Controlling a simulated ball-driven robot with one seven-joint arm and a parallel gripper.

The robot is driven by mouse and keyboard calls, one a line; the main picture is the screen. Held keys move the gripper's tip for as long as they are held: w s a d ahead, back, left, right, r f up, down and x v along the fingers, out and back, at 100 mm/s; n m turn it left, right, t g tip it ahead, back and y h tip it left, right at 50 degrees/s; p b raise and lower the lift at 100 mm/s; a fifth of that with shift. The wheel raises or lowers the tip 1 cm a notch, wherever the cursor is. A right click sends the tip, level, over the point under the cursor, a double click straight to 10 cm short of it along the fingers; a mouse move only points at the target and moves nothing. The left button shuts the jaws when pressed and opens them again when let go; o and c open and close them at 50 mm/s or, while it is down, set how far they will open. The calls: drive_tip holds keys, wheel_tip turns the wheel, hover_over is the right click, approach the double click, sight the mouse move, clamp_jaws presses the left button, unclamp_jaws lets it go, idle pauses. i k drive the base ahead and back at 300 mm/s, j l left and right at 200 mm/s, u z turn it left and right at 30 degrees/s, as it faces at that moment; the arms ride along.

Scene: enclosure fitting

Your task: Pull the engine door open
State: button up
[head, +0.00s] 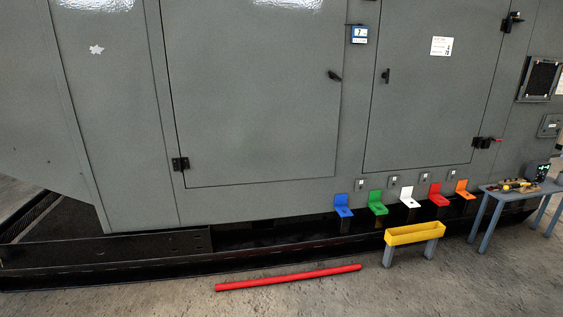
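A large grey enclosure (136,120) fills most of the head view. It has two big door panels, both flush with the wall and looking closed. The left door (255,100) has a black handle (335,75) near its upper right edge and a black hinge (180,164) at its lower left. The right door (430,105) has a black handle (385,76) near its left edge and black hinges (484,143) on its right side. I cannot tell from the picture which is the engine door. My gripper is not in view.
A red bar (288,278) lies on the concrete floor before the enclosure. A yellow trough (414,234) on grey legs and a grey table (510,191) with tools stand at right. Several coloured brackets, one blue (343,205), line the base. The front left floor is clear.

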sight(256, 99)
drive_tip(key=i, duration=1.9)
